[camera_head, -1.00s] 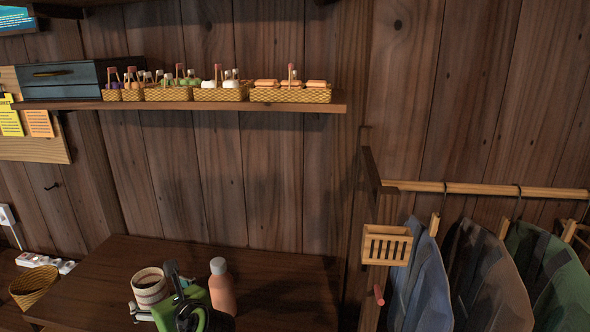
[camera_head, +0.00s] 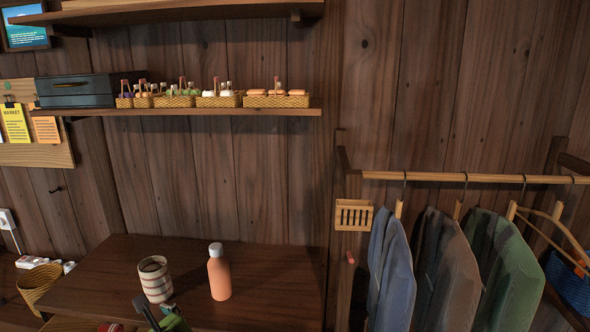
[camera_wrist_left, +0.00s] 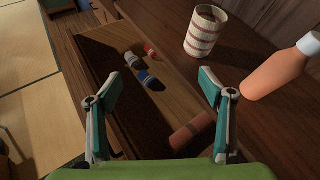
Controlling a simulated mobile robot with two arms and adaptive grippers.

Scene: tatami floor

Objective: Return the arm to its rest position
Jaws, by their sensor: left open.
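My left gripper (camera_wrist_left: 158,74) is open and empty in the left wrist view, its two fingers spread wide with nothing between them. In the head view only a dark and green part of it (camera_head: 160,312) shows at the bottom edge, in front of the cup. A striped cup (camera_head: 154,279) stands upright on the dark desk (camera_head: 270,290). An orange bottle (camera_head: 219,278) with a pale cap stands to its right. Both also show in the wrist view, the cup (camera_wrist_left: 204,34) beyond the fingers and the bottle (camera_wrist_left: 278,74) right of them. My right gripper is not seen.
Below the desk top, an open drawer or lower board (camera_wrist_left: 120,50) holds small items and a brown cylinder (camera_wrist_left: 190,131). A wall shelf (camera_head: 200,111) carries small baskets and a blue-grey box (camera_head: 75,91). Clothes (camera_head: 390,270) hang from a rail at right. A wicker basket (camera_head: 38,285) is at left.

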